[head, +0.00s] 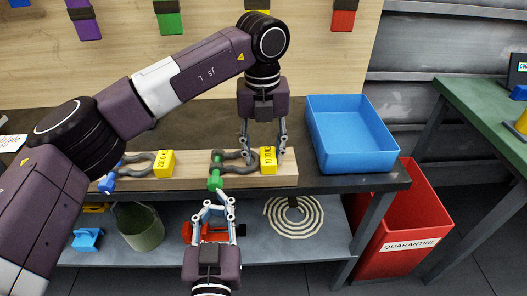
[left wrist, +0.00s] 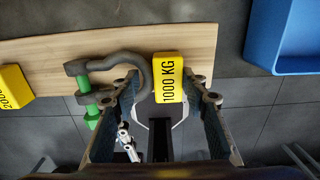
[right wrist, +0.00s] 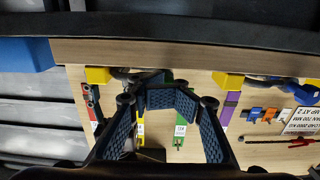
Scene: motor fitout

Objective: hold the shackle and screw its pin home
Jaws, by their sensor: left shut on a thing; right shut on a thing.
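A dark grey shackle (head: 230,166) with a yellow 1000 KG tag (head: 268,160) lies at the right end of a wooden board. In the left wrist view its bow (left wrist: 130,63) and tag (left wrist: 167,78) show. Its green pin (head: 215,178) crosses the gap between the shackle's eyes. The pin's head (left wrist: 92,120) stands out on the near side. My left gripper (head: 263,155) reaches down from above and is shut on the shackle at the bow, beside the tag. My right gripper (head: 214,200) comes from below and is shut on the pin's head; its exact contact is unclear.
A second shackle (head: 138,160) with a blue pin and a yellow tag lies left on the board (head: 190,178). A blue bin (head: 350,135) stands right. A red quarantine bin (head: 400,220) stands on the floor. The lower shelf holds a green bucket (head: 140,228) and coiled rope (head: 294,215).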

